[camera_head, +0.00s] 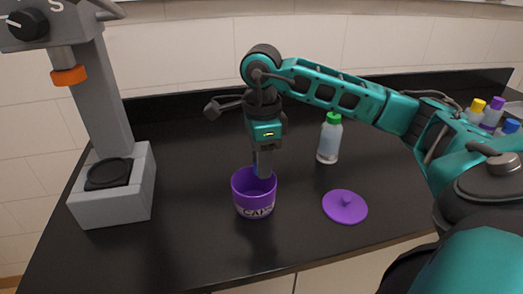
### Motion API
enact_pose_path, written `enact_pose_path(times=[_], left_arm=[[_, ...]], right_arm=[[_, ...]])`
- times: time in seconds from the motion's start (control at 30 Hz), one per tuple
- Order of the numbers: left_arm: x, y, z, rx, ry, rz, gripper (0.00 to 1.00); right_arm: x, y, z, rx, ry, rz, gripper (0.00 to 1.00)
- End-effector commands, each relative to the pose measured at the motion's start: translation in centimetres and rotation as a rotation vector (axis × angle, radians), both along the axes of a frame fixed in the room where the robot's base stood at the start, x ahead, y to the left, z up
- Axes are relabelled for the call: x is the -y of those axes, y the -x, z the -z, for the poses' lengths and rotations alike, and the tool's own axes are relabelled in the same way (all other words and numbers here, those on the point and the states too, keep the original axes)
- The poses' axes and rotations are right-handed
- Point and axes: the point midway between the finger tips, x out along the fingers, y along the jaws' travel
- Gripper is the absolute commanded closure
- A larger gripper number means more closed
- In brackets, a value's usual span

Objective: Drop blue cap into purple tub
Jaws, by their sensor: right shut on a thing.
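The purple tub (241,187), with a white label reading CAPS, stands upright on the dark counter. My right gripper (263,172) points straight down over the tub's mouth, its fingertips at or just inside the rim. It is shut on a small bluish thing that looks like the blue cap, mostly hidden between the fingers and by the tub. The inside of the tub is hardly visible. My left gripper is not in view.
A purple lid (345,207) with a knob lies right of the tub. A bottle with a green cap (329,141) stands behind it. Several capped bottles (491,116) stand at the far right, behind my arm.

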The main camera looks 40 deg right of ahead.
Motion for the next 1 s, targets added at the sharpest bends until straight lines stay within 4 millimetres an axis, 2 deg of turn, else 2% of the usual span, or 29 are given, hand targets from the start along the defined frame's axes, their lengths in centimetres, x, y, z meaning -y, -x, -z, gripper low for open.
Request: enact_pose_path(times=[0.03, 0.13, 0.47, 0.5, 0.8, 1.0], left_arm=[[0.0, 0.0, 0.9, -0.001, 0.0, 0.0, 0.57], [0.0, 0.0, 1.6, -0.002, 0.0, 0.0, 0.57], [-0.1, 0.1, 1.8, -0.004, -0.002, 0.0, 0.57], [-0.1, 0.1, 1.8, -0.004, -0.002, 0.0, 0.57], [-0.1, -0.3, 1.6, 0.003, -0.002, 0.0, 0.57], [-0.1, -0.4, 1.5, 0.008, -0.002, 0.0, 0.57]], right_arm=[[0.0, 0.0, 1.1, 0.0, 0.001, 0.0, 0.91], [0.0, 0.0, 2.0, 0.001, 0.0, 0.001, 0.91], [0.0, 0.0, 2.3, 0.001, 0.0, 0.001, 0.91], [0.0, 0.0, 2.3, 0.001, 0.0, 0.001, 0.61], [0.0, 0.0, 2.3, 0.001, 0.0, 0.0, 0.33], [0.0, 0.0, 2.2, 0.001, 0.0, 0.0, 0.33]])
